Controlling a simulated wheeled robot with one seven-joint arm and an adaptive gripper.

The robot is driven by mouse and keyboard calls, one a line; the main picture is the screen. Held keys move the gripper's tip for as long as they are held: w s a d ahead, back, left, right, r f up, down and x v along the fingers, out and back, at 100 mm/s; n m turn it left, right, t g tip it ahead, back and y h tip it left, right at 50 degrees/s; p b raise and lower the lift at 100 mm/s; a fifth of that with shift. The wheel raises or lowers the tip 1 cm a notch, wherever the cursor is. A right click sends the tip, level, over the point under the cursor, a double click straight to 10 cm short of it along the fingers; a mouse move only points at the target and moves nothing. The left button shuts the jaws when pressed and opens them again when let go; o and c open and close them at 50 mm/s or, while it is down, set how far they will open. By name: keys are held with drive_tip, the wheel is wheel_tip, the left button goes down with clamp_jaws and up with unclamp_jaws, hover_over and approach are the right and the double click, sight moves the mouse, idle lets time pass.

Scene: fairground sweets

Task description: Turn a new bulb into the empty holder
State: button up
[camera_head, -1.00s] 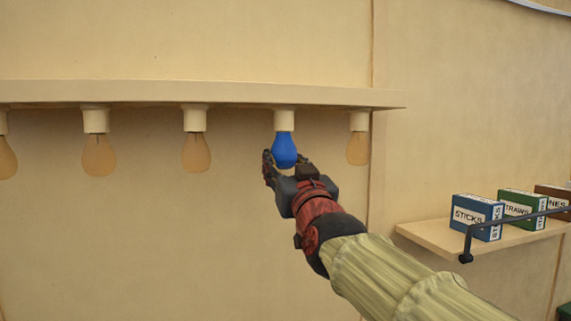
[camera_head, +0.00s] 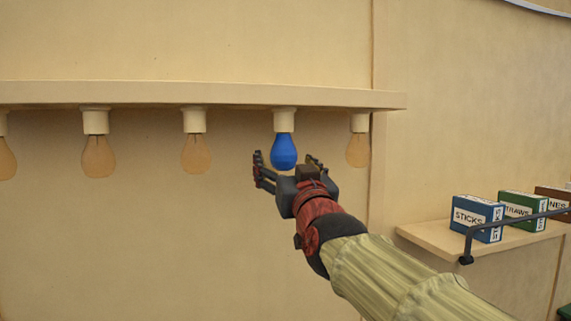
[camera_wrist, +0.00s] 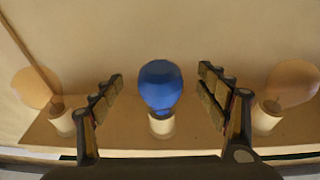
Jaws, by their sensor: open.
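A blue bulb (camera_head: 283,152) sits upright, base up, in a white holder (camera_head: 284,121) under the shelf rail. My gripper (camera_head: 289,161) is open just below and around it, with a finger on each side. In the wrist view the blue bulb (camera_wrist: 160,86) lies midway between the spread fingers (camera_wrist: 160,90), with clear gaps on both sides. Its white holder (camera_wrist: 161,124) shows behind it. No empty holder shows in these views.
Amber bulbs (camera_head: 98,156) hang in holders along the rail (camera_head: 190,96), one (camera_head: 358,149) close to the right finger. At right, a low shelf (camera_head: 440,240) with a dark bar carries a STICKS box (camera_head: 470,218) and a STRAWS box (camera_head: 515,208). The wall below the bulbs is clear.

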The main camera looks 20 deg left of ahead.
drive_tip(key=shift+a+r+t+p, duration=0.15)
drive_tip(key=shift+r+t+p, duration=0.15)
drive_tip(key=shift+p, duration=0.85)
drive_tip(key=m+h+p, duration=0.1)
drive_tip(key=p, duration=0.4)
drive_tip(key=shift+f+h, duration=0.15)
drive_tip(key=shift+h, duration=0.25)
drive_tip(key=shift+m+t+h+p, duration=0.3)
drive_tip(key=shift+m+t+p, duration=0.1)
drive_tip(key=shift+p, duration=0.7)
drive_tip(key=m+h+p, duration=0.1)
drive_tip(key=h+p, duration=0.1)
drive_tip(key=p, duration=0.1)
drive_tip(key=m+t+h+p, duration=0.1)
drive_tip(key=h+p, duration=0.1)
drive_tip(key=p, duration=0.1)
drive_tip(key=shift+s+a+h, duration=0.1)
drive_tip(key=shift+a+h, duration=0.05)
drive_tip(key=shift+h, duration=0.25)
drive_tip(key=shift+f+m+h+p, duration=0.15)
drive_tip(key=shift+m+h+p, duration=0.35)
drive_tip(key=shift+p, duration=0.25)
drive_tip(key=shift+w, duration=0.45)
drive_tip(key=shift+w, duration=0.35)
drive_tip(key=shift+c, duration=0.2)
